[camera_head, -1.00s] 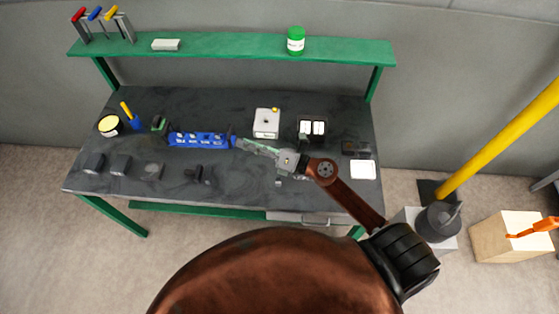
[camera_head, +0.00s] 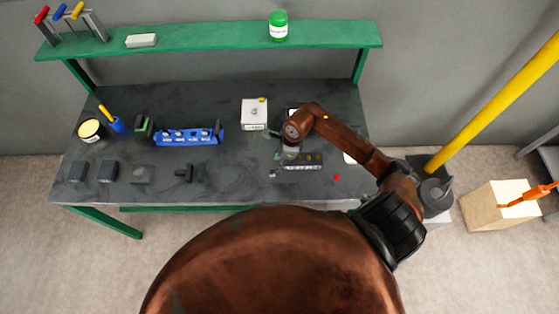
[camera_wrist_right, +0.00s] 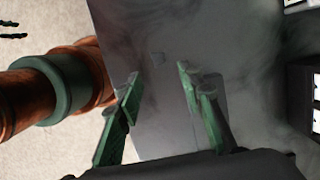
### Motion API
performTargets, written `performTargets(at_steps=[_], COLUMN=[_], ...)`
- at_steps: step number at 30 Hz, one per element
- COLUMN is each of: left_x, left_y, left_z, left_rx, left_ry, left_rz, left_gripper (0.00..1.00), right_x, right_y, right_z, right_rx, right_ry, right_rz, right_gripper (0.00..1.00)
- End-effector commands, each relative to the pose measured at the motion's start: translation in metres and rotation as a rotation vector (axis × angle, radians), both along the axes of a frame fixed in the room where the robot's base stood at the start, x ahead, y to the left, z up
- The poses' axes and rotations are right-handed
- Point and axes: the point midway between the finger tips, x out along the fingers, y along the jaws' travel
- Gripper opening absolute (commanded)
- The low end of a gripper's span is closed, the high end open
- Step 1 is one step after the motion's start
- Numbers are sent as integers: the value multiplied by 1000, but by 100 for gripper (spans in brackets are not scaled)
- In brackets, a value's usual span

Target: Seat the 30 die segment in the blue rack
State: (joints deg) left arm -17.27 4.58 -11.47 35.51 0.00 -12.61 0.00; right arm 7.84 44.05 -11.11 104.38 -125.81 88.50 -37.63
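The blue rack (camera_head: 188,137) stands at the left middle of the dark table, with several pale labels along its front. Dark pieces stand in it, one upright at its right end (camera_head: 218,130). Labels are too small to read, so I cannot tell which piece is the 30 die segment. My right gripper (camera_head: 277,146) is well to the right of the rack, partly hidden by its own wrist. In the right wrist view its two green fingers (camera_wrist_right: 158,84) are apart with nothing between them but table behind. My left gripper is not in view.
Dark blocks (camera_head: 108,172) lie along the table's front left. A white box (camera_head: 255,114) with a yellow knob stands behind my gripper. The table between rack and gripper is mostly clear.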

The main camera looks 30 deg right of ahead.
Motion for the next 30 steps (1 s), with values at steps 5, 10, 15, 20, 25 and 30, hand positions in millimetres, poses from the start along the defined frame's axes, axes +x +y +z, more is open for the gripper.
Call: performTargets(at_steps=[5,10,15,20,25,30], left_x=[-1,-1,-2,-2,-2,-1], left_y=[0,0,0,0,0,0], left_z=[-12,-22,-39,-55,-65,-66], left_rx=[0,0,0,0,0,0], left_ry=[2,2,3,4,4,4], left_rz=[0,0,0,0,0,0], left_gripper=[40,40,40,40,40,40], right_x=[1,4,6,8,10,11], right_y=[5,8,11,15,18,19], right_z=[-22,-41,-61,-79,-90,-92], right_rx=[3,4,0,1,2,2], right_ry=[2,1,0,0,0,0], right_rz=[-1,-3,-2,-3,-4,-5], right_gripper=[35,35,35,35,35,35])
